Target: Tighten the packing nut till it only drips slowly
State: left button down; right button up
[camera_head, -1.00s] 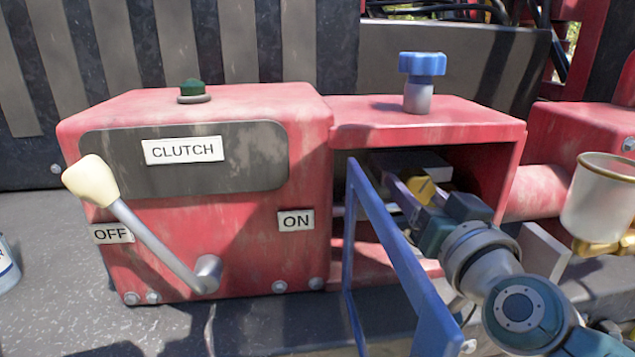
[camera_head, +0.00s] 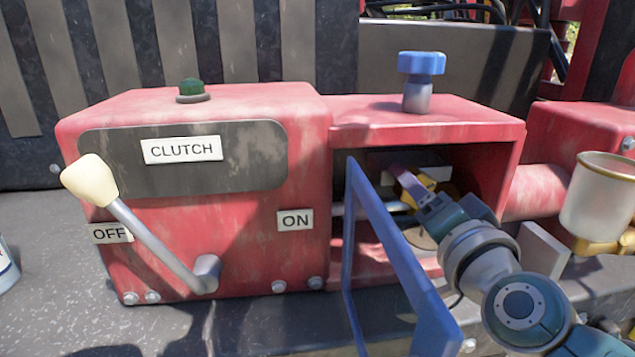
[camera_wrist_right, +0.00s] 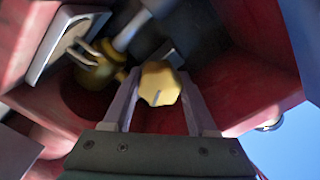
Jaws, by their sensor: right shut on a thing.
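The packing nut (camera_wrist_right: 160,83), a yellow brass faceted piece with a dark line on its face, sits between the two fingers of my right gripper (camera_wrist_right: 158,95) in the right wrist view. The gripper is shut on it. In the head view the right gripper (camera_head: 408,187) reaches into the open red box (camera_head: 475,128), and the yellow brass (camera_head: 421,183) shows only partly behind its fingers. No drip or water stream can be made out. My left gripper is not in view.
A blue-framed door (camera_head: 395,245) stands open in front of the box, close left of my right arm. The clutch lever (camera_head: 150,235) points to OFF. A blue knob (camera_head: 422,65) tops the box. A cup on brass (camera_head: 597,205) stands at right.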

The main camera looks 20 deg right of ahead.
jog(key=shift+m, duration=0.4)
jog(key=o, duration=1.4)
jog(key=shift+c, duration=0.2)
jog(key=b+v, duration=0.1)
jog(key=v, duration=0.9)
